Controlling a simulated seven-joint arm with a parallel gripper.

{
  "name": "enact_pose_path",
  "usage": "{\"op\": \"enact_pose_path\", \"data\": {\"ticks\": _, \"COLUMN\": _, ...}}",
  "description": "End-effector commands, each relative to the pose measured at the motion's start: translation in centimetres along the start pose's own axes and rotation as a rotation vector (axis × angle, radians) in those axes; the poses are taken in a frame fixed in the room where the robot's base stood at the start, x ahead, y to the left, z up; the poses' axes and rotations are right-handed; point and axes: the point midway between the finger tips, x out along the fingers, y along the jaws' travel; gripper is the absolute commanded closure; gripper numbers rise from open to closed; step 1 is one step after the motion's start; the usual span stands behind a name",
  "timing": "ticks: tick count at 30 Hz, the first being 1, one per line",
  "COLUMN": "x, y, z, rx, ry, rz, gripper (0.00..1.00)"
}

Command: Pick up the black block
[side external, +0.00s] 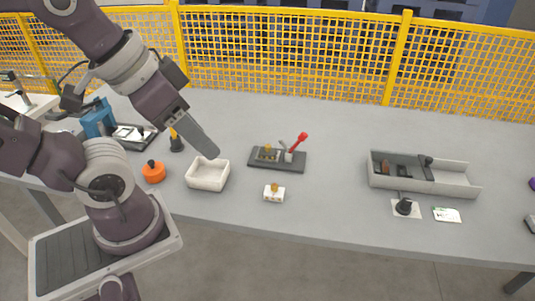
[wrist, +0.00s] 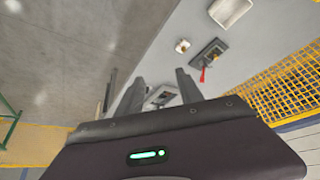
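A long grey tray (side external: 450,187) stands on the right of the table in the side view. Dark pieces (side external: 406,171) lie in its left part; they are too small to tell which one is the black block. My gripper (side external: 212,152) is above the table over the white tray, well to the left of the grey tray. In the wrist view my gripper (wrist: 150,80) has its fingers apart with nothing held between them. A grey object with dark parts (wrist: 161,96) shows far off between the fingers, partly hidden by them.
Near my gripper are a white tray (side external: 208,175), a dark fixture with a red lever (side external: 278,160), a small white block (side external: 274,194) and an orange knob (side external: 153,173). A black knob (side external: 404,206) sits before the grey tray. Yellow mesh fence (side external: 290,60) runs behind the table.

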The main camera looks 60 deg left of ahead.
Motion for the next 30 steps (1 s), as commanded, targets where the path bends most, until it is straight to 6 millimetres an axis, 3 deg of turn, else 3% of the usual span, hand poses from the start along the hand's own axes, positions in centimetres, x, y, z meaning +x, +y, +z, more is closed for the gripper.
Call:
{"op": "enact_pose_path", "data": {"ticks": 8, "x": 0.1, "y": 0.0, "z": -0.2, "rx": -0.002, "ry": 0.001, "rz": -0.001, "gripper": 0.55}}
{"op": "enact_pose_path", "data": {"ticks": 11, "x": 1.8, "y": -0.6, "z": -2.8, "rx": -0.025, "ry": 0.022, "rz": -0.016, "gripper": 0.55}}
{"op": "enact_pose_path", "data": {"ticks": 14, "x": 6.3, "y": -2.5, "z": -8.2, "rx": -0.075, "ry": 0.085, "rz": -0.051, "gripper": 0.55}}
{"op": "enact_pose_path", "data": {"ticks": 16, "x": 10.4, "y": -4.6, "z": -11.9, "rx": -0.113, "ry": 0.146, "rz": -0.083, "gripper": 0.55}}
{"op": "enact_pose_path", "data": {"ticks": 18, "x": 14.6, "y": -7.0, "z": -14.6, "rx": -0.148, "ry": 0.209, "rz": -0.115, "gripper": 0.55}}
{"op": "enact_pose_path", "data": {"ticks": 21, "x": 20.6, "y": -10.7, "z": -16.7, "rx": -0.191, "ry": 0.299, "rz": -0.163, "gripper": 0.55}}
{"op": "enact_pose_path", "data": {"ticks": 25, "x": 27.6, "y": -15.3, "z": -16.4, "rx": -0.238, "ry": 0.415, "rz": -0.224, "gripper": 0.55}}
{"op": "enact_pose_path", "data": {"ticks": 27, "x": 30.6, "y": -17.4, "z": -15.0, "rx": -0.262, "ry": 0.476, "rz": -0.257, "gripper": 0.55}}
{"op": "enact_pose_path", "data": {"ticks": 30, "x": 33.5, "y": -19.5, "z": -12.3, "rx": -0.290, "ry": 0.557, "rz": -0.299, "gripper": 0.55}}
